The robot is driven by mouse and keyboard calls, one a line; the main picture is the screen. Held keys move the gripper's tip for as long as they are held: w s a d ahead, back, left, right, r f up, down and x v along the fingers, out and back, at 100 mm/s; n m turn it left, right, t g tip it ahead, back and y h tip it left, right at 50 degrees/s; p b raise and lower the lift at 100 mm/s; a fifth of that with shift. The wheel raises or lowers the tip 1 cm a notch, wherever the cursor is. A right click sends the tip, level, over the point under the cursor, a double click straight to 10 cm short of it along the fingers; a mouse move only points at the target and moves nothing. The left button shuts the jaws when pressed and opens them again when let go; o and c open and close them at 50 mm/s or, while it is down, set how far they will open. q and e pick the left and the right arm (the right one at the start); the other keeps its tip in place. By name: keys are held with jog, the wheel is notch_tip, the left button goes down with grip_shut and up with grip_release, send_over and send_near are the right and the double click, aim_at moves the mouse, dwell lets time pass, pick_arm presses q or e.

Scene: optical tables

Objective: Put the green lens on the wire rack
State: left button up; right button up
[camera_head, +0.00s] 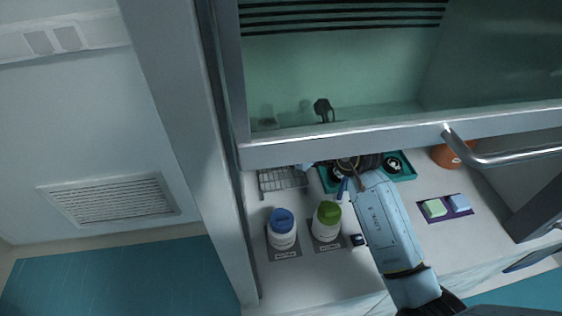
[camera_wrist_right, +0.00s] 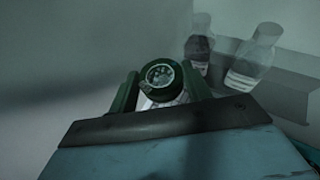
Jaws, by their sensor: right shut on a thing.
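My right gripper (camera_wrist_right: 159,76) is shut on a round, green-rimmed lens (camera_wrist_right: 160,66), seen between its two fingers in the wrist view. In the head view my right arm reaches in from the lower right, and its end is over the left part of the teal tray. The held lens cannot be made out there. The wire rack (camera_head: 282,180) lies left of my arm's end, just below the raised sash, and looks empty. My left gripper is not in view.
The teal tray (camera_head: 405,169) holds a dark ring-shaped piece (camera_head: 393,164). A blue-capped bottle (camera_head: 283,239) and a green-capped bottle (camera_head: 326,233) stand in front of the rack. An orange object (camera_head: 449,154) and a purple mat (camera_head: 460,212) with blocks lie right.

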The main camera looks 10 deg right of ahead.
jog(key=shift+w+d+f+m+h, duration=0.15)
jog(key=shift+w+f, duration=0.2)
jog(key=shift+f, duration=0.1)
jog(key=shift+w+d+f+m+h, duration=0.1)
jog(key=shift+w+f+m+h, duration=0.05)
jog(key=shift+w+f, duration=0.25)
notch_tip(320, 180, down, 5)
jog(key=shift+r+b, duration=0.2)
jog(key=shift+b, duration=0.15)
jog(key=shift+f, duration=0.3)
notch_tip(320, 180, down, 3)
jog(key=shift+f+b, duration=0.15)
jog(key=shift+b, duration=0.3)
jog(key=shift+f, duration=0.2)
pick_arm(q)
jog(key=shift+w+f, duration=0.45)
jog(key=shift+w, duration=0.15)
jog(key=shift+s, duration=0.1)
